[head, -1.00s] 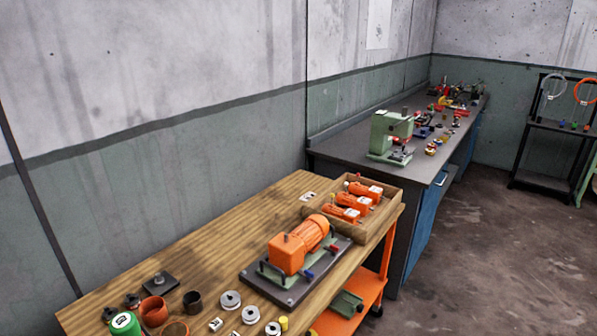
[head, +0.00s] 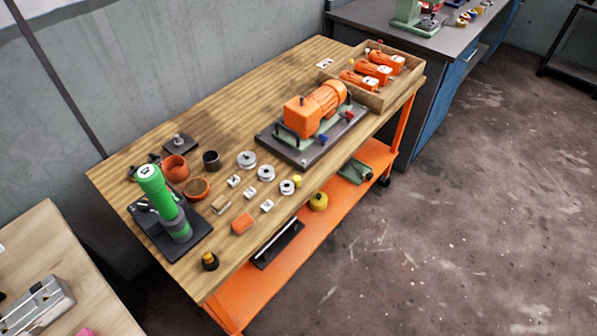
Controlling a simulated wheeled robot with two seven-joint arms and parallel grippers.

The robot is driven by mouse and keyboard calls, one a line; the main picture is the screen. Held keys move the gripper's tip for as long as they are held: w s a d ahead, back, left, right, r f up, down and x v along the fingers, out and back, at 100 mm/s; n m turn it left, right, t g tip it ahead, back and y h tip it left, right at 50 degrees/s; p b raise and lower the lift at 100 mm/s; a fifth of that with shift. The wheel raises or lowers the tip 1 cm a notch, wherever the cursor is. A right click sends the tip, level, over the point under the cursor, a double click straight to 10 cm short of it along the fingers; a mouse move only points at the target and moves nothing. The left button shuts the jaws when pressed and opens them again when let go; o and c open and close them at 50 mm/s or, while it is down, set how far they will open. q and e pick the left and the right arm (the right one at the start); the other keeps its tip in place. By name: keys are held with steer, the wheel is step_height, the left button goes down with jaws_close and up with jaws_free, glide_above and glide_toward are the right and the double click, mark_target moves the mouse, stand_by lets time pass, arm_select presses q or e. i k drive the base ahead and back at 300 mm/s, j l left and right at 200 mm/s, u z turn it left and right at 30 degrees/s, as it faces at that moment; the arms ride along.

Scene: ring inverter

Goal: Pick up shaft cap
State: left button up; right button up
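No part is clearly marked as the shaft cap, and I cannot tell which small part it is. Small parts on the wooden bench (head: 240,100) include a dark cup (head: 211,161), an orange cup (head: 175,168), an orange ring-like cup (head: 196,189), a small yellow cylinder (head: 297,181) and a black-and-yellow knob (head: 209,261) near the front left corner. Several grey discs, among them one disc (head: 246,160), lie left of the orange motor (head: 316,107), which sits on a dark plate. Neither of my grippers is in view.
A tall green cylinder (head: 163,201) stands on a dark base at the bench's left. A wooden crate (head: 376,98) with orange units stands at the far right end. An orange lower shelf (head: 300,230) carries a few parts. Another table (head: 95,290) is at lower left. Floor at right is clear.

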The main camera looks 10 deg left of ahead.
mark_target(297, 179)
steer(key=l+u, duration=0.2)
steer(key=u, duration=0.25)
steer(key=i+l+u, duration=0.1)
steer(key=u, duration=0.3)
steer(key=l+u, duration=0.25)
steer(key=l, duration=0.6)
steer(key=k+l+u, duration=0.1)
steer(key=l+u, duration=0.15)
steer(key=l, duration=1.25)
